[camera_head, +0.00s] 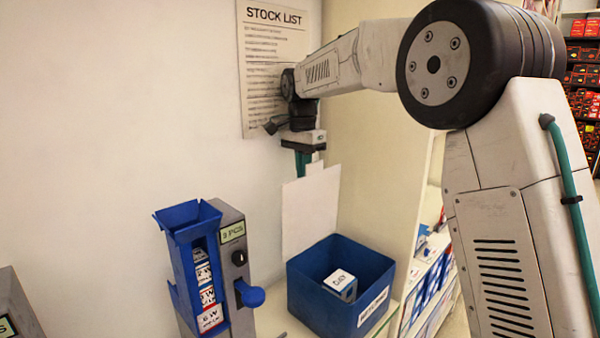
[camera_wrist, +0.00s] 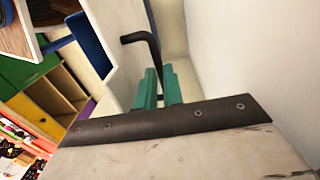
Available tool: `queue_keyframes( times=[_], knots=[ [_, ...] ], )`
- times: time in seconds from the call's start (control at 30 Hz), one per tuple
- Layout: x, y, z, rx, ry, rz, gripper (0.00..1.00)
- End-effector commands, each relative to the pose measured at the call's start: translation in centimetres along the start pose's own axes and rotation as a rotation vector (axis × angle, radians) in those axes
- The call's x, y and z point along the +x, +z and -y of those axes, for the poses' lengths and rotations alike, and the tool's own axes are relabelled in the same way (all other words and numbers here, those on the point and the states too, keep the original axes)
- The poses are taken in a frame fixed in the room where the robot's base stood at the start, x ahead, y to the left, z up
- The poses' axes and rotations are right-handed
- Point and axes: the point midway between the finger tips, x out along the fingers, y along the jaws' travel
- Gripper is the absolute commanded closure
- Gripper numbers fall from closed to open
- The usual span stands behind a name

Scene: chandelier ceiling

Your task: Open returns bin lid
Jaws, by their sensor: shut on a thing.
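The blue returns bin (camera_head: 330,310) stands at lower centre in the head view, with a white label on its front. A small white and blue box lies in it, and its top is uncovered. A pale flat panel, which looks like the lid (camera_head: 308,215), stands roughly upright at the bin's back edge. My gripper (camera_head: 303,170) is at the panel's top edge, fingers down. In the wrist view, my green fingers (camera_wrist: 160,78) are shut on a black bent handle (camera_wrist: 142,38). The exact grip is partly hidden.
A grey dispenser with a blue chute (camera_head: 185,250) and blue knob stands left of the bin. A stock list (camera_head: 262,70) hangs on the wall behind my arm. Shelves of blue and white boxes (camera_head: 430,280) are to the right.

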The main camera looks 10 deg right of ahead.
Motion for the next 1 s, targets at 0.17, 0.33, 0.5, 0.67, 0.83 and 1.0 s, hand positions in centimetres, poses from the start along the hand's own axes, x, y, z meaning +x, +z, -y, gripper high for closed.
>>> queue_keyframes(
  times=[0.17, 0.33, 0.5, 0.67, 0.83, 1.0],
  knots=[
    [-0.1, 0.1, 0.2, -0.001, -0.002, -0.004, 1.0],
    [-0.1, 0.2, 0.3, -0.003, -0.003, -0.006, 0.78],
    [-0.1, 0.4, 0.3, -0.005, -0.002, -0.005, 0.69],
    [-0.2, 0.5, 0.4, -0.006, -0.002, -0.005, 0.69],
    [-2.1, 0.4, 0.4, -0.005, -0.005, -0.006, 0.69],
    [-5.1, 0.3, 0.4, -0.004, -0.004, -0.005, 0.69]
  ],
)
